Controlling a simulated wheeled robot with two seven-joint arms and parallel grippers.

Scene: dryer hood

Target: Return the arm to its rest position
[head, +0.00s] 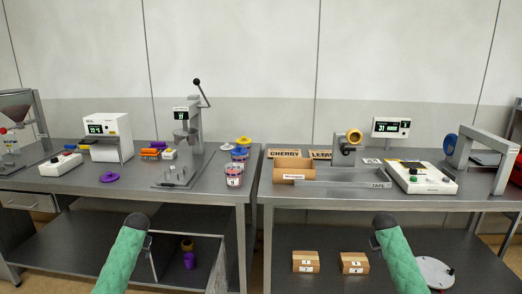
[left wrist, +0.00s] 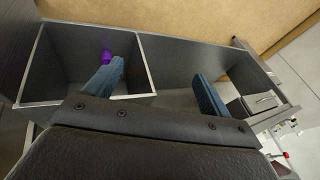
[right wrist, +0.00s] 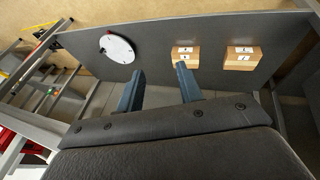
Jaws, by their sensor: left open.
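My two arms show at the bottom of the head view as green-sleeved links with dark ends; the left one (head: 124,255) is in front of the left table and the right one (head: 398,258) is in front of the right table. Their grippers are out of the head view. In the left wrist view my left gripper (left wrist: 156,70) is open and empty, its blue fingers wide apart over the lower shelf and bin. In the right wrist view my right gripper (right wrist: 159,68) has its fingers apart with nothing between them, over the lower shelf with the wooden blocks.
An open grey bin (head: 205,262) with a purple item (head: 189,260) stands under the left table (head: 125,188). Two wooden blocks (head: 306,262) (head: 353,263) and a white disc (head: 434,272) lie under the right table (head: 350,203).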

